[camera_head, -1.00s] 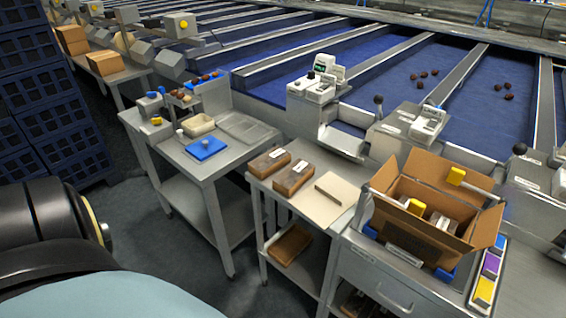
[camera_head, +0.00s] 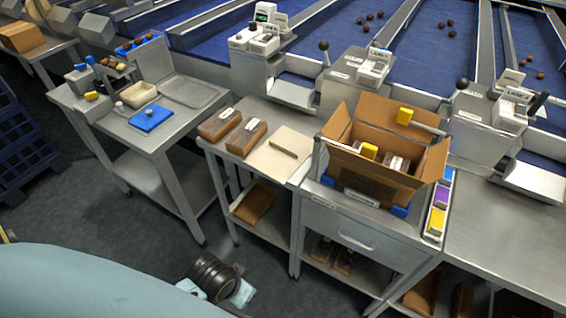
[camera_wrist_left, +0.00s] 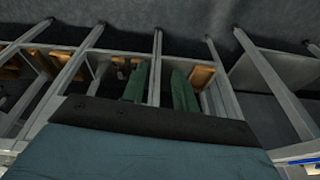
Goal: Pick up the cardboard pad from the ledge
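A flat cream pad (camera_head: 268,162) lies on the small steel table in the middle of the head view, with a thin strip (camera_head: 284,147) on it. A brown cardboard piece (camera_head: 253,204) lies on that table's lower shelf. I cannot tell for certain which is the cardboard pad. In the left wrist view my left gripper (camera_wrist_left: 160,88) shows two green fingers, apart, with nothing visible between them. Shelves with brown pieces (camera_wrist_left: 202,77) show beyond the fingers. Neither gripper shows in the head view; my right gripper is not in view.
Two brown packs (camera_head: 219,123) lie left of the cream pad. An open carton (camera_head: 372,185) stands to the right, beside a colored block tray (camera_head: 428,222). A blue board (camera_head: 151,118) lies on the left table. Floor in front is clear apart from my own parts.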

